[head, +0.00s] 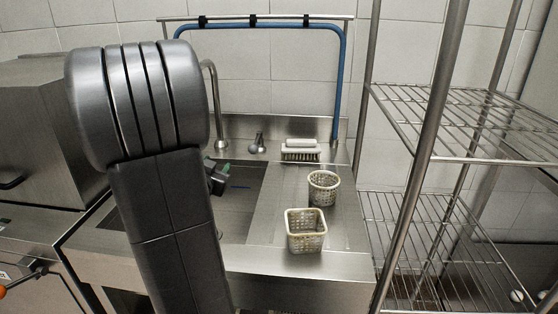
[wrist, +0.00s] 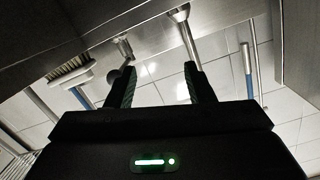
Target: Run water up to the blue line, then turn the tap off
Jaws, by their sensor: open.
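The metal sink basin (head: 243,205) is partly hidden behind my arm in the head view. My gripper (head: 218,175) is over the basin, in front of and left of the handle. In the wrist view my gripper (wrist: 157,80) has its fingers apart with nothing between them.
A brush (head: 300,150) lies behind a round perforated basket (head: 323,188) and a square one (head: 306,231) on the drainboard. A blue hose (head: 338,95) hangs from the rear rail. A wire rack (head: 450,125) stands at right, a steel box (head: 35,130) at left.

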